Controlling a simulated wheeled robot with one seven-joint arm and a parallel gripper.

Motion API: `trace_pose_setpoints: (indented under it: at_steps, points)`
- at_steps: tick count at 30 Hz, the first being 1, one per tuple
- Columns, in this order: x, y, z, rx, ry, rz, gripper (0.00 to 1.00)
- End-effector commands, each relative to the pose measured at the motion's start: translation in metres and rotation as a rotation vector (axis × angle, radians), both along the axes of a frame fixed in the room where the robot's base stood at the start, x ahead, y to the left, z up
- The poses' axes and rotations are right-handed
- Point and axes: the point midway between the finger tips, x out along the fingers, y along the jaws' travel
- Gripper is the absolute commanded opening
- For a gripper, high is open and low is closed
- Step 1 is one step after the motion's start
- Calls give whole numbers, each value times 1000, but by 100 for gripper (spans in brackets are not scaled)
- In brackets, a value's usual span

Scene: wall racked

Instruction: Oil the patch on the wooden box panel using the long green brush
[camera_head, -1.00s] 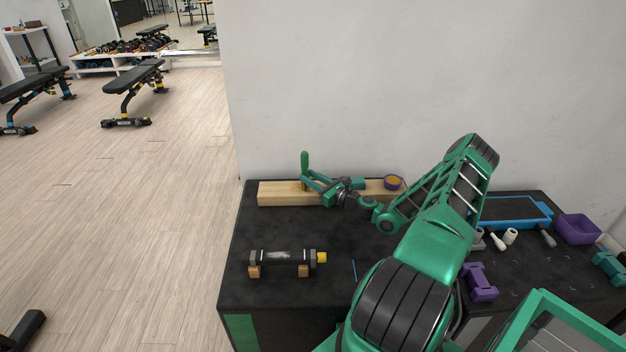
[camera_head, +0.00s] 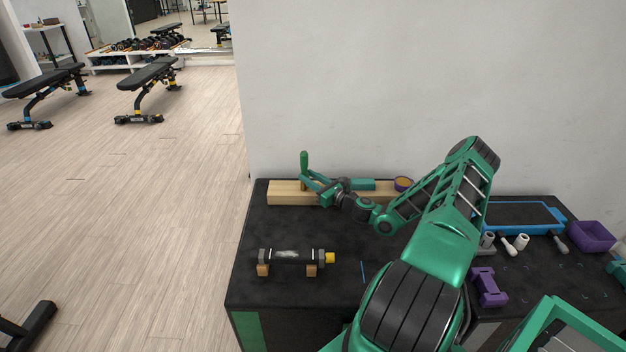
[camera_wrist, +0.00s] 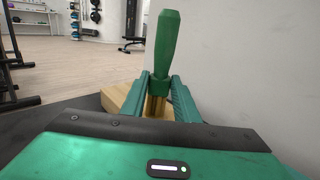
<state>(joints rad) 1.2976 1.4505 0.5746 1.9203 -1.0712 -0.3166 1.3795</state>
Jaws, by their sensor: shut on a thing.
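The green brush (camera_head: 304,163) stands upright in my gripper (camera_head: 313,184), handle up. In the wrist view the brush (camera_wrist: 164,48) rises between the two green fingers of my gripper (camera_wrist: 161,98), which are shut on it. Its lower end is pale brown, and its tip is hidden behind my gripper. A long pale wooden piece (camera_head: 287,199) lies along the back of the black bench; it also shows in the wrist view (camera_wrist: 120,97). The brush is over its left part; I cannot tell whether they touch. I cannot make out a patch on the wood.
A dumbbell with a whitish smear (camera_head: 290,255) rests on wooden blocks in front. The wall stands close behind.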

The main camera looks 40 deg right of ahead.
Motion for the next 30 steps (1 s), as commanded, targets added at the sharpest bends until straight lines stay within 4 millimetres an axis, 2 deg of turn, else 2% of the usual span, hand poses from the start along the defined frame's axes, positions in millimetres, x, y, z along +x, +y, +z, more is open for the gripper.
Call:
trace_pose_setpoints:
  at_steps: [23, 30]
  points:
    - [18, 25, 2, 1, 3, 2, 5]
    - [19, 25, 3, 0, 2, 1, 5]
